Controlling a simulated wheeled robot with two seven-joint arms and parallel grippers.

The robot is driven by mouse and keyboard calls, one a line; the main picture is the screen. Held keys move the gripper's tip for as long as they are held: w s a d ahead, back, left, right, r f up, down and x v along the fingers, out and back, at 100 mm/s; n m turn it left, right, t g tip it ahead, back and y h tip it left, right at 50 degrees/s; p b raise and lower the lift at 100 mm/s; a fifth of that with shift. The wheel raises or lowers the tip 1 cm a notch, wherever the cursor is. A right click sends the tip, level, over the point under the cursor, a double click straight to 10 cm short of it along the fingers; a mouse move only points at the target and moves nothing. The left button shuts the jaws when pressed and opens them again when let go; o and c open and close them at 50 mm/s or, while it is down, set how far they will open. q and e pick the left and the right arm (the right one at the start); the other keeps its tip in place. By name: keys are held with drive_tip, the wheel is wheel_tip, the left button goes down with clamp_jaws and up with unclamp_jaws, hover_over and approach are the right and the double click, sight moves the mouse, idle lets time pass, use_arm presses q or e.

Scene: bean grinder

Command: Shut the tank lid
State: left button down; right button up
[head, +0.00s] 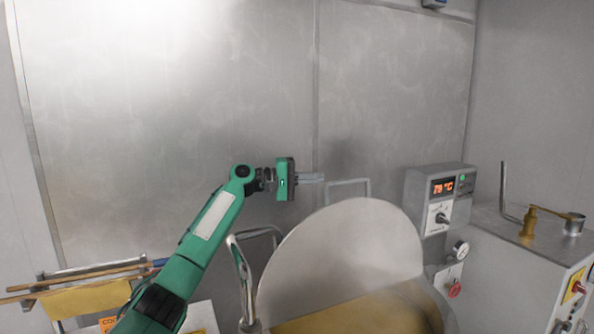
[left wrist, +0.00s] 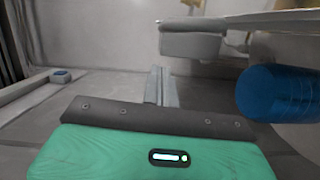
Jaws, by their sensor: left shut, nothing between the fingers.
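My left gripper (head: 318,178) is shut and empty, above the lid's upper left edge and left of the loop bar. I cannot tell if it touches either. In the left wrist view its closed fingers (left wrist: 160,86) point away with nothing between them. My right gripper is not in view.
A control box with a red display (head: 441,199) stands right of the lid, with a gauge (head: 460,249) below. A bent metal pipe (head: 243,280) rises left of the lid. A blue cylinder (left wrist: 280,92) is close on the right in the left wrist view. A metal wall (head: 180,110) lies behind.

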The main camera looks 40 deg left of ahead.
use_arm(q)
drive_tip(key=shift+s+d+f+p, duration=0.1)
drive_tip(key=shift+s+d+p, duration=0.2)
drive_tip(key=shift+s+d, duration=0.3)
drive_tip(key=shift+s+d+f+p, duration=0.1)
drive_tip(key=shift+s+d+p, duration=0.2)
drive_tip(key=shift+d, duration=0.35)
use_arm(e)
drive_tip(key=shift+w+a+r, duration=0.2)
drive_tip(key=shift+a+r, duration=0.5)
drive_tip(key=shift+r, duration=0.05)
use_arm(q)
drive_tip(key=shift+s+r, duration=0.1)
drive_tip(key=shift+r, duration=0.05)
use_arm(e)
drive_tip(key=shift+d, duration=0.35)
use_arm(q)
drive_tip(key=shift+d, duration=0.1)
